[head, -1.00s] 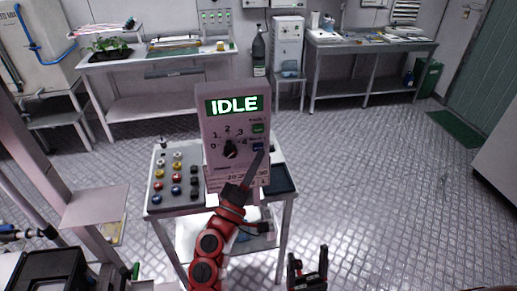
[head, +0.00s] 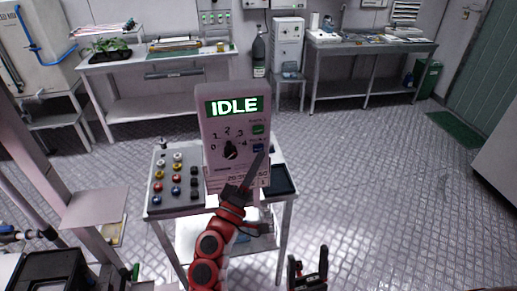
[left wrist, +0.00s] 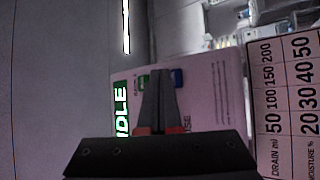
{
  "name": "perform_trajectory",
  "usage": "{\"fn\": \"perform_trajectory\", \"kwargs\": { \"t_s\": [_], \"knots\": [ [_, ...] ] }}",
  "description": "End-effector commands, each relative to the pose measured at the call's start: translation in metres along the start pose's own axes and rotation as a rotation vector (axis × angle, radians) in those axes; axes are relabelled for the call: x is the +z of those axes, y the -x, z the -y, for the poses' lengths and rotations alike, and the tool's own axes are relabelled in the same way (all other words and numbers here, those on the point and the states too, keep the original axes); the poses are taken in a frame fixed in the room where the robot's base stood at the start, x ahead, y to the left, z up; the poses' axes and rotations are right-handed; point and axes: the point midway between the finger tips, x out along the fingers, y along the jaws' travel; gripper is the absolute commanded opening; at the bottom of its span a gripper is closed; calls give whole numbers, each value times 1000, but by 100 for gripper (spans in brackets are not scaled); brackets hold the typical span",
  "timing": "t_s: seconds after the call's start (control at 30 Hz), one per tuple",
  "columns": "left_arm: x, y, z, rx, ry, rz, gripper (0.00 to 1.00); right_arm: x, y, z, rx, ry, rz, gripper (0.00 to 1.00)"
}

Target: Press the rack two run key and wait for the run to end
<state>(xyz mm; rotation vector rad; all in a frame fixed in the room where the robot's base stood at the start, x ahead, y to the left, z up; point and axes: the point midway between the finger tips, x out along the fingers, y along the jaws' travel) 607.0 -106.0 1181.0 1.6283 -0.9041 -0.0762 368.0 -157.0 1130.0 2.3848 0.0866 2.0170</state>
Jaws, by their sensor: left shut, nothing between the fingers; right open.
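A pale control panel (head: 233,175) stands upright on a small cart, with a lit green display (head: 234,106) reading IDLE. Below it are a black dial (head: 230,150) on numbered marks, a green key (head: 257,129) and, under that, a blue key (head: 257,148). The small labels by the keys are too blurred to read surely. My left gripper (head: 263,156) is shut and empty, its tip in front of the panel by the blue key. In the left wrist view its tip (left wrist: 160,76) shows between the green key (left wrist: 143,82) and blue key (left wrist: 177,78); contact cannot be told. My right gripper (head: 308,265) is open and empty, low and right.
The cart top (head: 160,202) holds several coloured knobs left of the panel and a dark tray (head: 281,179) on its right. Benches stand along the back wall. The floor (head: 380,190) to the right is clear.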

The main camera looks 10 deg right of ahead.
Motion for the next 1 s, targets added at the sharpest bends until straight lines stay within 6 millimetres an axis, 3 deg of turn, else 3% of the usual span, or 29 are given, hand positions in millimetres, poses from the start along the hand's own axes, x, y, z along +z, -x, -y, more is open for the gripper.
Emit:
{"fn": "perform_trajectory", "kwargs": {
  "t_s": [1.0],
  "knots": [
    [-3, -4, 4, 1, -1, 0, 0, 1, 8, 0, 0, 0, 0, 68]
  ]
}}
